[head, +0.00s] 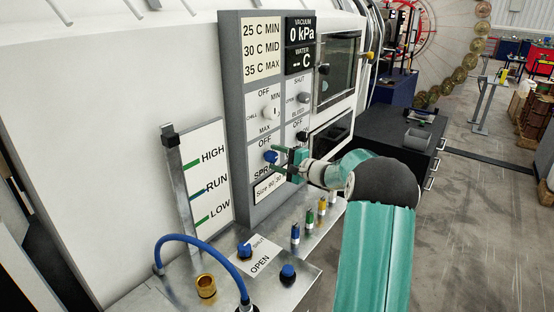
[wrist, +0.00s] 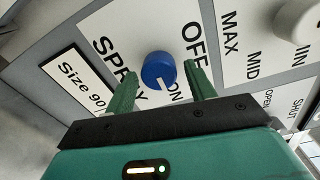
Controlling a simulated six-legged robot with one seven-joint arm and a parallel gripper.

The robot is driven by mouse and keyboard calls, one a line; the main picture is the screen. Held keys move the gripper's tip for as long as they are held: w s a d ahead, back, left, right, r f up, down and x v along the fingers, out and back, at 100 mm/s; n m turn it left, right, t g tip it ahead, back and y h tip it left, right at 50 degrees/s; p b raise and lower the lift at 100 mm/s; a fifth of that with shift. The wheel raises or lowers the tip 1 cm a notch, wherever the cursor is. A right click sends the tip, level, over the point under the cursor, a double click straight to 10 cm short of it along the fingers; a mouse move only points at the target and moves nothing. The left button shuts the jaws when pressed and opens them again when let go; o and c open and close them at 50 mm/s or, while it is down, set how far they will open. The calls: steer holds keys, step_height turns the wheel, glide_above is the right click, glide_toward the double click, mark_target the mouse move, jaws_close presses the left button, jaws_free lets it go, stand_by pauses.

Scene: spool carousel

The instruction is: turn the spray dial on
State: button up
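The spray dial is a round blue knob (head: 270,156) on the grey control panel, below the word OFF and above SPRAY. It also shows in the wrist view as a blue knob (wrist: 159,70) with a pale pointer mark, beside the labels OFF, ON and SPRAY. My gripper (head: 276,159) is at the panel in front of this dial. In the wrist view its two green fingers (wrist: 163,85) stand apart on either side of the knob, with a visible gap to each side. I cannot tell how deep the fingertips reach around it.
The panel also carries a white chill dial (head: 270,113) and further knobs to its right. Below is a metal ledge with small coloured valves (head: 308,217), blue knobs (head: 288,271), a blue hose (head: 197,239) and a brass fitting (head: 206,286). A level gauge (head: 204,172) stands left.

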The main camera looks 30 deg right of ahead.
steer(key=shift+w, duration=0.1)
steer(key=v, duration=1.3)
steer(key=shift+s, duration=0.4)
steer(key=shift+f, duration=0.1)
